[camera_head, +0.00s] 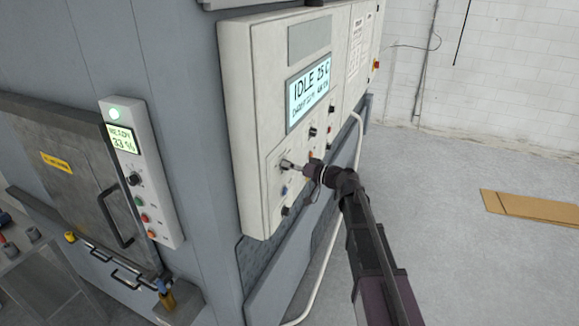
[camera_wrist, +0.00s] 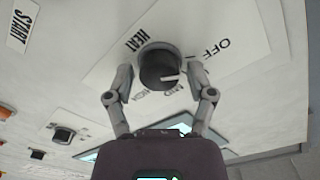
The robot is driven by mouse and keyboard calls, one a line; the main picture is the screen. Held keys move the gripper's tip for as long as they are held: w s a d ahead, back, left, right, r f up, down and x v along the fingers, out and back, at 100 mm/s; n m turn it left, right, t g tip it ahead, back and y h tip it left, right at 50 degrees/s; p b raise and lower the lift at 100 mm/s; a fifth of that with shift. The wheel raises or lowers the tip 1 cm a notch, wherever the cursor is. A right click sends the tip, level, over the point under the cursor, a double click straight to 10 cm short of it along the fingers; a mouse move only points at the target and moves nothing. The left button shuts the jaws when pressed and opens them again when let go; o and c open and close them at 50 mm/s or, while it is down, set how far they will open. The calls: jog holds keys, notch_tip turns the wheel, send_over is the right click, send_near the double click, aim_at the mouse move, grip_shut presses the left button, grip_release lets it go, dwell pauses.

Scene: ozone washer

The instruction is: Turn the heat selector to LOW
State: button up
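The heat selector is a round dark knob (camera_wrist: 158,68) with a white pointer mark, on a white label plate in the wrist view. The words HEAT and OFF show inverted around it; the pointer is turned toward the right, below OFF. Smaller labels below the knob are partly hidden. My gripper (camera_wrist: 160,76) has its two fingers spread on either side of the knob, with a visible gap on both sides. In the head view my gripper (camera_head: 297,169) is close to the control panel (camera_head: 262,100), at its lower row of controls.
A lit display (camera_head: 309,92) reading IDLE 25 C is above my gripper. Other buttons and knobs are close around it. A pale pipe (camera_head: 335,222) runs beside the panel. A smaller control box (camera_head: 155,205) is at left. Open floor with flat cardboard (camera_head: 535,208) lies at right.

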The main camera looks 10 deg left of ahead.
grip_shut()
jog(key=shift+m, duration=0.4)
jog(key=shift+w+m, duration=0.1)
jog(key=shift+m, duration=3.4)
jog(key=shift+o, duration=2.3)
grip_release()
